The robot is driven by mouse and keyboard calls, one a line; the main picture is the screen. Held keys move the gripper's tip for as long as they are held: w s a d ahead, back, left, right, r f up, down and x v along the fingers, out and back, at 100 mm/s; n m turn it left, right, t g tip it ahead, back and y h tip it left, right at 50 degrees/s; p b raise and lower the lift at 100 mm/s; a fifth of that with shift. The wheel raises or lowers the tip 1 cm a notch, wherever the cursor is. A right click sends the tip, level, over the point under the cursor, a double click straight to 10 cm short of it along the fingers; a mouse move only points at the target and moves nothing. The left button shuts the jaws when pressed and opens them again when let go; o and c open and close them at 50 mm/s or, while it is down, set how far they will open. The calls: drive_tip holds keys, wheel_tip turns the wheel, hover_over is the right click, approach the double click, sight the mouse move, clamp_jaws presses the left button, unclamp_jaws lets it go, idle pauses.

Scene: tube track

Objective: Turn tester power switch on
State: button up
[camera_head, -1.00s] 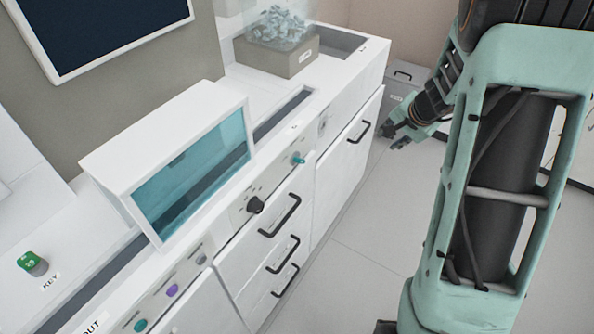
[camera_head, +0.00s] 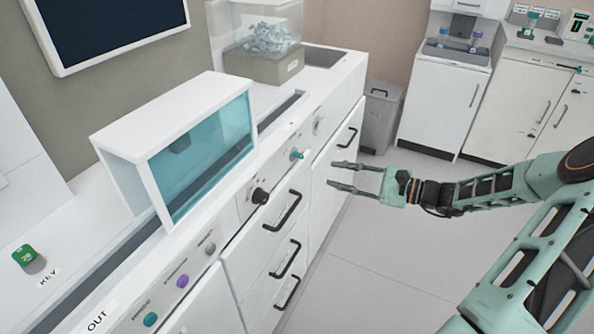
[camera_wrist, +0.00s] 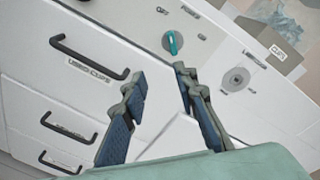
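The power switch, a small teal knob (camera_head: 297,154), sits on the white front panel right of the teal-windowed tester box (camera_head: 172,140). In the wrist view the teal knob (camera_wrist: 172,43) stands on a round pale plate, near an "OFF" mark and a label that seems to read "POWER". My gripper (camera_head: 331,174) is open and empty, to the right of the knob and apart from it. In the wrist view the open fingers (camera_wrist: 157,78) point toward the panel, with the knob beyond and between their tips.
A black knob (camera_head: 260,196) lies left of the switch on the same panel. Black drawer handles (camera_head: 283,210) stick out below. A round lock-like fitting (camera_wrist: 235,82) is to the right. Purple and teal buttons (camera_head: 183,281) are at lower left. The floor (camera_head: 375,255) by the drawers is clear.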

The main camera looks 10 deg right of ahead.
sight(301, 156)
drive_tip(key=shift+t+y, duration=0.3)
drive_tip(key=shift+t, duration=0.3)
drive_tip(key=x, duration=0.3)
drive_tip(key=r+b+x, duration=0.1)
drive_tip(key=x, duration=0.2)
drive_tip(key=r+x, duration=0.1)
drive_tip(key=x, duration=0.2)
drive_tip(key=shift+w+a+b, duration=0.25)
drive_tip(key=shift+w+b, duration=0.05)
clamp_jaws()
